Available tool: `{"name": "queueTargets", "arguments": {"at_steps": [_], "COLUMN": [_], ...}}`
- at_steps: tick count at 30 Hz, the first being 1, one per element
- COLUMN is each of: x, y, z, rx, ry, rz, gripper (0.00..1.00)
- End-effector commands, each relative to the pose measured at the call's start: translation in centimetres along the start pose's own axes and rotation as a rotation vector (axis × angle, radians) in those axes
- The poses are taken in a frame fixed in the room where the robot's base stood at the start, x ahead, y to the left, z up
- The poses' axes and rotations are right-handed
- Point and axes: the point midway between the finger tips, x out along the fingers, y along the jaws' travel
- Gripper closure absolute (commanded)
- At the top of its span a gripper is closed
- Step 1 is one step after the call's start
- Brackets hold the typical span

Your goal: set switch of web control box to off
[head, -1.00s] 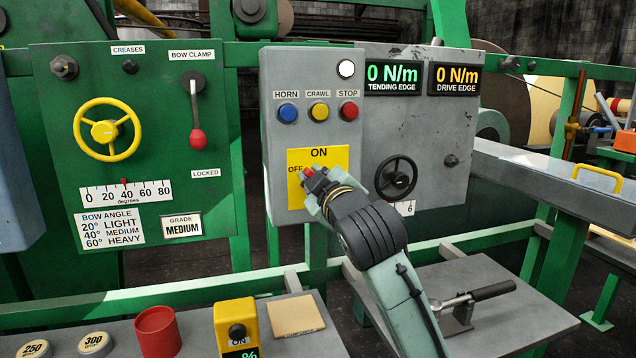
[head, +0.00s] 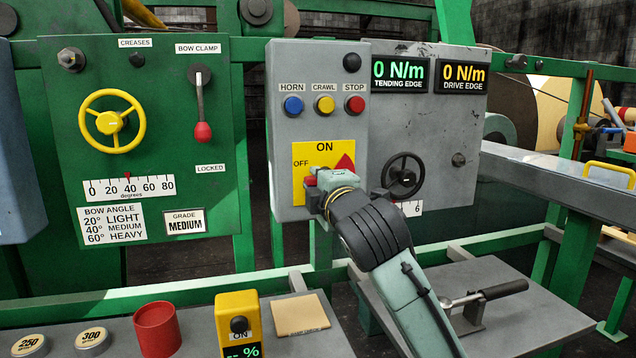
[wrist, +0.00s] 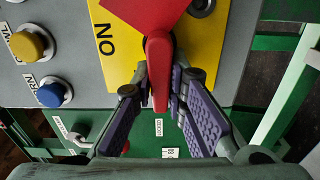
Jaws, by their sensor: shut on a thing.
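The web control box is the grey panel (head: 283,135) in the middle of the head view, with a yellow plate (head: 341,150) marked ON at the top and OFF at the left. Its red switch (head: 345,163) is partly hidden by my gripper (head: 322,182). In the wrist view, the red switch (wrist: 158,60) has a narrow handle between the purple finger pads of my gripper (wrist: 160,88). My gripper is shut on this handle. The handle points to the OFF side, away from the ON lettering. The lamp (head: 352,62) at the box's top is dark.
Horn (head: 292,106), crawl (head: 324,105) and stop (head: 355,105) buttons sit above the switch. A black handwheel (head: 403,176) is close on the right of my gripper. A green rail and a shelf with a red cup (head: 157,330) lie below.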

Motion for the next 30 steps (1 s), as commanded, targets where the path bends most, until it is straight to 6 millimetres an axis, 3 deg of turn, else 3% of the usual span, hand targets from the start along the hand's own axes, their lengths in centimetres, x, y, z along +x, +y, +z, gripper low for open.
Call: {"name": "queueTargets", "arguments": {"at_steps": [17,18,27,30], "x": [-0.03,-0.03,-0.01,-0.01], "y": [0.12,0.12,0.02,-0.01], "z": [0.27,0.27,0.12,0.09], "rx": [-0.038,-0.037,-0.036,-0.036], "ry": [-0.006,-0.006,-0.003,-0.002], "rz": [0.004,0.004,0.002,0.002], "gripper": [1.0,0.86,0.66,0.65]}}
